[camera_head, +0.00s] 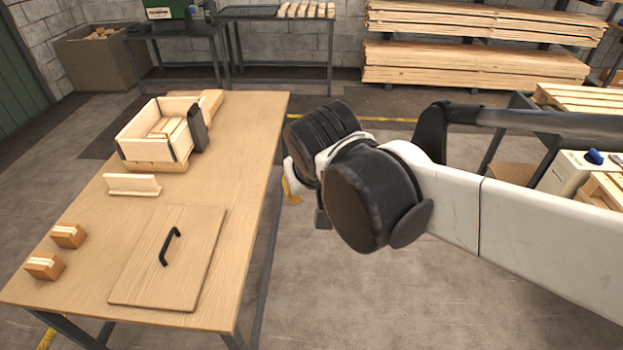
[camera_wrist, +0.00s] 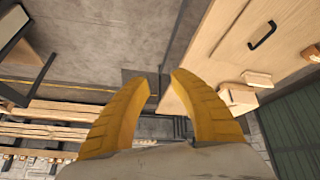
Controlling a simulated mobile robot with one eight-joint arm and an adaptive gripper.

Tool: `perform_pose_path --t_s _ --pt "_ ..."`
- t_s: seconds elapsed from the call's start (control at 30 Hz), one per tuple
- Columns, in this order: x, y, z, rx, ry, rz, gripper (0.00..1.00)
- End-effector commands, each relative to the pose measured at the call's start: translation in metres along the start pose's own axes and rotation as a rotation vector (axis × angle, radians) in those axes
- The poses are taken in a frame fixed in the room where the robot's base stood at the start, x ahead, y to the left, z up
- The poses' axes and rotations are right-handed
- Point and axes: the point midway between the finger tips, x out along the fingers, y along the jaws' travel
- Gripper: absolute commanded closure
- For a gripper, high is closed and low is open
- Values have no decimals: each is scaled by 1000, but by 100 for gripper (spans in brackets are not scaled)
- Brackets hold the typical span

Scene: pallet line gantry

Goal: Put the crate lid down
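The crate lid (camera_head: 190,235) is a flat square wooden board with a black bar handle (camera_head: 169,246). It lies flat on the near part of the wooden table. In the wrist view the lid's handle (camera_wrist: 262,36) shows at the upper right. An open wooden crate (camera_head: 135,150) with wooden pieces inside and a dark panel on its right side stands at the table's far end. My gripper (camera_wrist: 161,80) has two yellow fingers with a gap between their tips and nothing between them. In the head view it is right of the table, apart from the lid and mostly hidden by my arm.
A pale wooden piece (camera_head: 132,185) lies in front of the crate. Two small orange-brown blocks (camera_head: 68,236) (camera_head: 45,266) sit at the table's left edge. Timber stacks (camera_head: 470,65) stand at the back.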

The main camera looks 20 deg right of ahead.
Motion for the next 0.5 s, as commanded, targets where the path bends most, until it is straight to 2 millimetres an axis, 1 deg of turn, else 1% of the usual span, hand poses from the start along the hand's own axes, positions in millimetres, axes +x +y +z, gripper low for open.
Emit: perform_pose_path --t_s 0.03,0.1,0.2,0.3,0.4,0.5 --pt "-8 12 21 15 6 -19 73" --pt "-16 21 43 24 20 -48 73" --pt "-22 28 66 33 43 -77 73" --pt "-25 31 80 38 60 -94 73" --pt "-26 32 85 40 68 -101 73" --pt "-26 32 86 39 70 -103 73"
